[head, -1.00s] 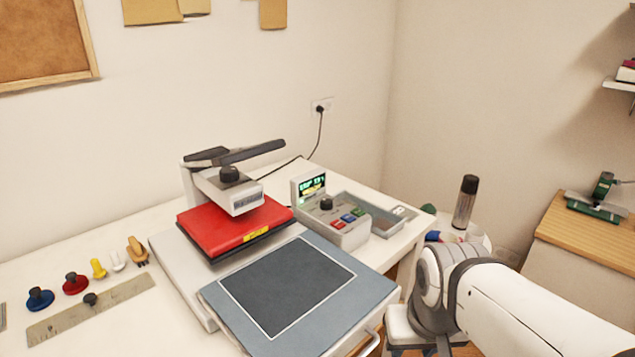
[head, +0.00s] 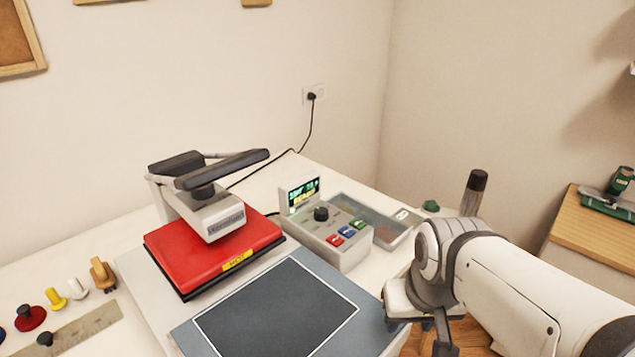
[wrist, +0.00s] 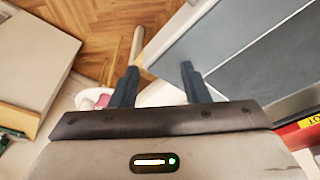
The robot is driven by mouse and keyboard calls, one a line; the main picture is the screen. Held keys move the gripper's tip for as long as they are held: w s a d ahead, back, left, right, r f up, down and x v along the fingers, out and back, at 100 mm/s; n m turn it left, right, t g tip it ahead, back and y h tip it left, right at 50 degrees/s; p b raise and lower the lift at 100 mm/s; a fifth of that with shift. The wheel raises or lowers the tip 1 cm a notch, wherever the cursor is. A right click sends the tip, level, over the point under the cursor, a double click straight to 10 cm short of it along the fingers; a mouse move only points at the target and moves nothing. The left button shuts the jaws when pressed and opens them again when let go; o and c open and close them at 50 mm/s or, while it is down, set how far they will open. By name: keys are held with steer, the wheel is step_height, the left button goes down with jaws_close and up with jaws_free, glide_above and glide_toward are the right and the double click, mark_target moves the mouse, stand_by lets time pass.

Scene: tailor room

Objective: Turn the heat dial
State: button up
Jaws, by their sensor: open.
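The heat dial is a black round knob (head: 321,213) on the sloped top of a grey control box (head: 342,256). The box has a lit display (head: 303,194) at its back and red, blue and green buttons right of the knob. It stands right of the heat press with the red upper plate (head: 215,247). My gripper (wrist: 157,82) is open and empty in the wrist view, with two dark fingers apart. It points down over the press's right edge and the floor. In the head view it is mostly below my arm, right of and nearer than the dial, not touching it.
The press's grey lower plate (head: 275,315) lies in front, near my arm. A dark bottle (head: 474,192) stands beyond my arm. Several coloured knobs lie at the left by a ruler (head: 75,335). Space above the box is clear.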

steer(key=shift+o, duration=1.4)
steer(key=w+r, duration=0.2)
steer(key=w, duration=0.4)
steer(key=shift+w+a+r+n+p, duration=0.3)
steer(key=shift+w+a+r+p, duration=0.05)
steer(key=shift+w+a+p, duration=0.05)
steer(key=n+t+y+p, duration=0.1)
steer(key=n+t+p, duration=0.1)
glide_toward(321, 211)
steer(key=f, duration=0.1)
steer(key=x, duration=0.2)
steer(key=p+x, duration=0.1)
steer(key=x, duration=0.5)
steer(key=shift+w+r, duration=0.15)
steer(key=shift+w, duration=0.1)
steer(key=shift+c, duration=0.4)
steer(key=c, duration=0.9)
